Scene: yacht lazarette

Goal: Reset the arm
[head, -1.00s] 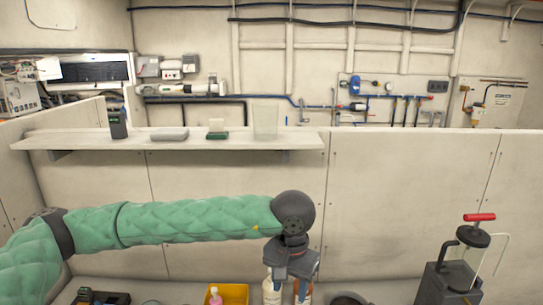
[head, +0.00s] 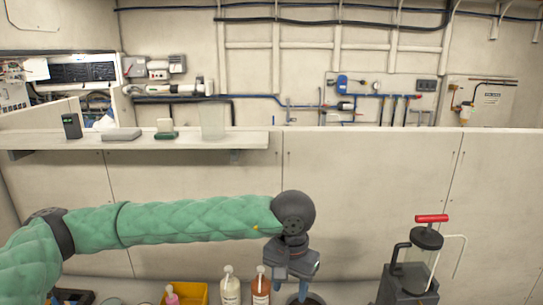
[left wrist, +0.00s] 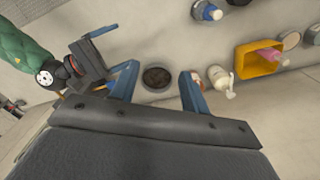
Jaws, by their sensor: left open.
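My left gripper (head: 290,280) hangs below the dark wrist joint of my green padded left arm in the head view. It points down, is open, and nothing shows between its fingers. In the left wrist view its two blue fingers (left wrist: 157,86) stand apart, with a dark round bowl (left wrist: 157,77) showing beyond them. The bowl (head: 307,299) also shows at the bottom of the head view, partly cut off. What looks like my right arm and gripper (left wrist: 92,55) shows at the left of the left wrist view. Its jaw opening is unclear.
Left of the gripper stand an orange-brown bottle (head: 261,287), a white bottle (head: 230,288) and a yellow bin (head: 198,291) holding a pink bottle. A shelf (head: 190,142) with small items runs along the panel wall.

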